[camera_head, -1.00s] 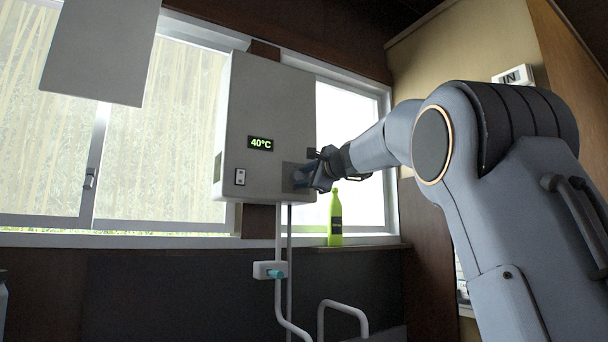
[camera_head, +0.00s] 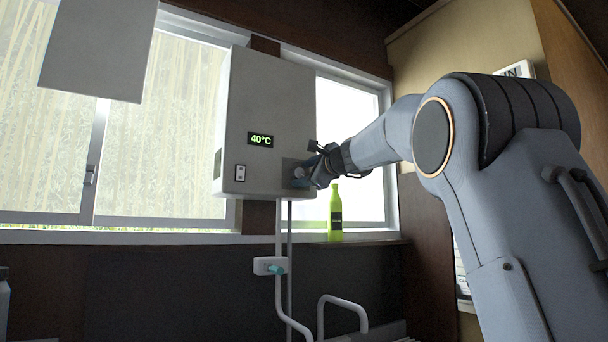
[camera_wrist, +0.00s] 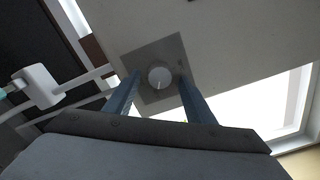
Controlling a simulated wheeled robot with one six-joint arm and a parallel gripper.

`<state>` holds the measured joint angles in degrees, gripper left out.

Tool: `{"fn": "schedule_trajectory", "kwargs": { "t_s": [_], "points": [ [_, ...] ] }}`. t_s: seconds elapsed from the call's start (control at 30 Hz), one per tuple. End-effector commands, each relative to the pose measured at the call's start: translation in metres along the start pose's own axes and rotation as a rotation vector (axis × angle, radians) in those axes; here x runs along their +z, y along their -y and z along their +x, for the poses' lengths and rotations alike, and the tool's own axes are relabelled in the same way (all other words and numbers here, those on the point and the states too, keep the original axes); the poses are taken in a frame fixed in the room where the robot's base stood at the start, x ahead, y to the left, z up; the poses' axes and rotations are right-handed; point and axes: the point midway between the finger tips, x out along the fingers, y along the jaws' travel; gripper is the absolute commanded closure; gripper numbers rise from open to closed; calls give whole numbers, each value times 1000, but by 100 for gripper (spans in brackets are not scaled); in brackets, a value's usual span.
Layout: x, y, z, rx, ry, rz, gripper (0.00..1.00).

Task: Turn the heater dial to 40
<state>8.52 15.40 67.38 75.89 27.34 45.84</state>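The white wall heater (camera_head: 265,105) hangs in front of the window. Its display (camera_head: 260,140) reads 40°C in green. The round dial (camera_wrist: 159,77) sits on a grey square plate (camera_wrist: 155,52); a small light mark shows near its lower edge. The dial also shows in the head view (camera_head: 299,173), at the heater's lower right. My gripper (camera_wrist: 159,76) is open, with one blue finger on each side of the dial and a visible gap to it on both sides. The wrist view does not clearly show how far the fingertips stand from the plate.
A small switch (camera_head: 240,173) is on the heater's lower left. A green bottle (camera_head: 335,215) stands on the sill below and right of the dial, under my wrist. Pipes and a white valve box (camera_head: 266,265) with a teal knob are below the heater.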

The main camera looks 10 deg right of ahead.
Motion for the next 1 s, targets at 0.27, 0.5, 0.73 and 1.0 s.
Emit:
{"fn": "schedule_trajectory", "kwargs": {
  "t_s": [0.27,0.5,0.73,1.0],
  "points": [
    [0,0,-1,1,1,0,51],
    [-1,0,-26,-2,-1,0,51],
    [-1,0,-60,-2,-1,0,51],
    [-1,0,-78,0,-1,0,51]
  ]
}}
